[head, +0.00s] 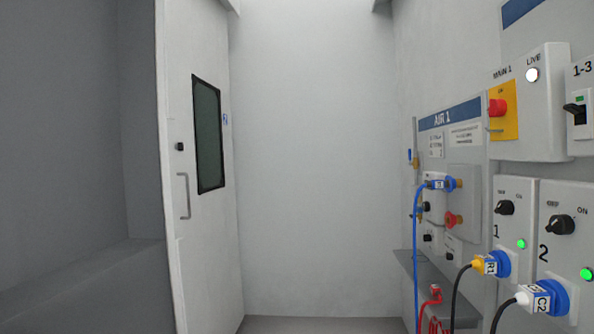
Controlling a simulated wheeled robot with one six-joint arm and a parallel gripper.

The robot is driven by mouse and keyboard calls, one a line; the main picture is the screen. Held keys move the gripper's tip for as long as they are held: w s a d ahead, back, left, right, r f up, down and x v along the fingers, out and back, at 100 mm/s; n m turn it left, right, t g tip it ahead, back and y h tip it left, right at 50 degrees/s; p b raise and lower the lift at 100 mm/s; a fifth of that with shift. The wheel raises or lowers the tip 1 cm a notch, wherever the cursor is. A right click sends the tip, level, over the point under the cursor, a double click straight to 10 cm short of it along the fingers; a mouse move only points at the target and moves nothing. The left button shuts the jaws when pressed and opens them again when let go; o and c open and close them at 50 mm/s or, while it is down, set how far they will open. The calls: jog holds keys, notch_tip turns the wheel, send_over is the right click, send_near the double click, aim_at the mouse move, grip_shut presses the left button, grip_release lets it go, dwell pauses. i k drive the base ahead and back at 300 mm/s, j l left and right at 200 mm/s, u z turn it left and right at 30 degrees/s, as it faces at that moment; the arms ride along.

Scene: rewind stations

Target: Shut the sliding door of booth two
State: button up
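A tall pale grey door (190,240) stands left of the middle, seen at a steep angle. It has a dark narrow window (208,133), a grey bar handle (184,196) and a small black knob (179,147) above the handle. My gripper is not in view.
On the right wall are a panel marked AIR 1 (450,119) with a blue hose, a red switch on yellow (499,109), and switch boxes with plugged-in blue connectors (546,300). A grey shelf (418,268) juts out below. A bare wall (312,160) closes the back. A dark recess (60,140) lies left.

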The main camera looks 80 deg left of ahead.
aim_at(194, 85)
jog(key=u, duration=2.95)
jog(key=i+l, duration=0.15)
jog(key=i, duration=0.3)
jog(key=i+l, duration=0.2)
jog(key=i, duration=0.3)
jog(key=i+l, duration=0.15)
jog(key=i, duration=0.3)
jog(key=j+u, duration=0.05)
